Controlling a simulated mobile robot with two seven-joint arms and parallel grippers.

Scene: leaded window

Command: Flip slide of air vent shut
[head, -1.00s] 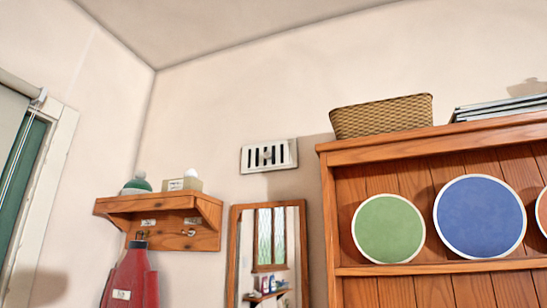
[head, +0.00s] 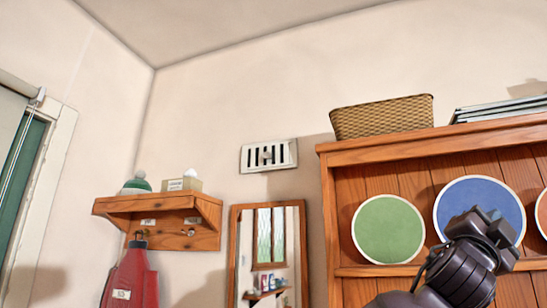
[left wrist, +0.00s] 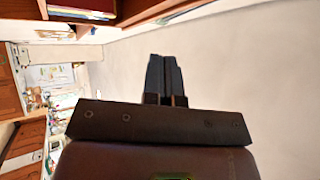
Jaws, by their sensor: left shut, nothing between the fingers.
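The air vent (head: 285,146) is a white rectangular plate high on the wall, above the mirror. Its dark upright slots show, with a small grey knob, seemingly the slide's, near its middle. My left gripper (head: 488,215) is at the lower right of the head view, in front of the blue plate and well to the right of and below the vent. In the left wrist view its two dark fingers (left wrist: 165,72) are together, with nothing between them. The vent is not recognisable in that view. My right gripper is not in view.
A wooden dresser (head: 328,215) with a green plate (head: 388,229) and a blue plate (head: 470,192) stands right of the vent, a wicker basket (head: 382,116) on top. A mirror (head: 236,255) hangs below the vent; a peg shelf (head: 160,207) is left. Wall around the vent is bare.

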